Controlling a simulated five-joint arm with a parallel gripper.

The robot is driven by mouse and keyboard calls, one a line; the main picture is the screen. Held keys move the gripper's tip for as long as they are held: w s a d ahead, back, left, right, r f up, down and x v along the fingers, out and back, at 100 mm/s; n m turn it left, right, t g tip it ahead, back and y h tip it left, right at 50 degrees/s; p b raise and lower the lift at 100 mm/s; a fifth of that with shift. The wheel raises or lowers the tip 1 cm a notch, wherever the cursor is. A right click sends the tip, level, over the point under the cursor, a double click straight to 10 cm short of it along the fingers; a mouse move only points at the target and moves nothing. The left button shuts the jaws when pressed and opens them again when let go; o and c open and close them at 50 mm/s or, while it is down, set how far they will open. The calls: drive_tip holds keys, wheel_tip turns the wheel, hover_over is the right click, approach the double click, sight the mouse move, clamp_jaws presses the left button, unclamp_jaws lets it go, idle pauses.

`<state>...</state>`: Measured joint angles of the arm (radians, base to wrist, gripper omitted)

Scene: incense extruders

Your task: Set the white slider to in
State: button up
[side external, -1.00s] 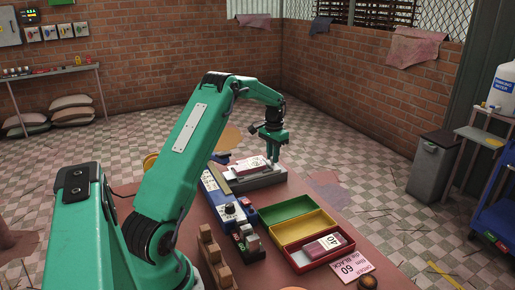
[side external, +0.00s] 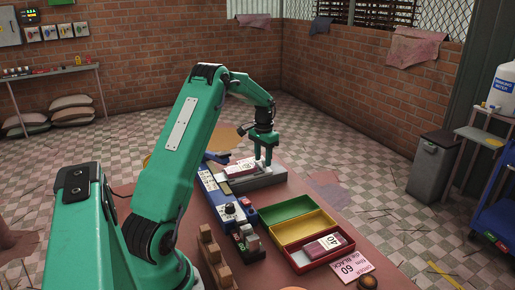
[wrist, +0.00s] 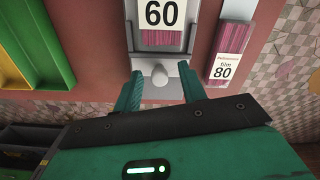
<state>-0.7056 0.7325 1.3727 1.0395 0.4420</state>
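A pale round knob (wrist: 160,75) stands on the front of a grey holder (wrist: 155,90) in the wrist view, and seems to be the white slider. It lies between my gripper's (wrist: 161,84) two green fingers, which are apart; neither clearly touches it. A pack labelled 60 (wrist: 162,14) sits in the holder just beyond the knob. In the side view my gripper (side external: 263,160) points down at the holder (side external: 262,181) at the far end of the table. The knob cannot be made out there. The slider's current position cannot be read.
A film 80 pack (wrist: 232,50) lies right of the holder in the wrist view. Green (side external: 286,208) and red-yellow (side external: 325,248) trays stand near the table's right side. A blue box with a black dial (side external: 230,208) and wooden blocks (side external: 210,243) stand nearer my arm.

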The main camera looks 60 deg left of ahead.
drive_tip(key=shift+r, duration=3.9)
drive_tip(key=shift+d+r, duration=0.25)
drive_tip(key=s+d+r+t, duration=0.1)
drive_tip(key=s+d+r, duration=0.1)
drive_tip(key=d+r, duration=0.35)
drive_tip(key=s+d+r+m+t+y, duration=0.1)
drive_tip(key=d+r, duration=0.1)
drive_tip(key=d, duration=0.7)
drive_tip(key=s+d+r, duration=0.2)
drive_tip(key=d+r, duration=0.2)
drive_tip(key=d, duration=0.3)
drive_tip(key=s+d+f+m+t+h, duration=0.1)
drive_tip(key=s+d+f+m+t, duration=0.1)
drive_tip(key=s+d, duration=1.2)
drive_tip(key=shift+s+f+t, duration=0.15)
drive_tip(key=shift+s+t, duration=0.3)
drive_tip(key=shift+t, duration=0.35)
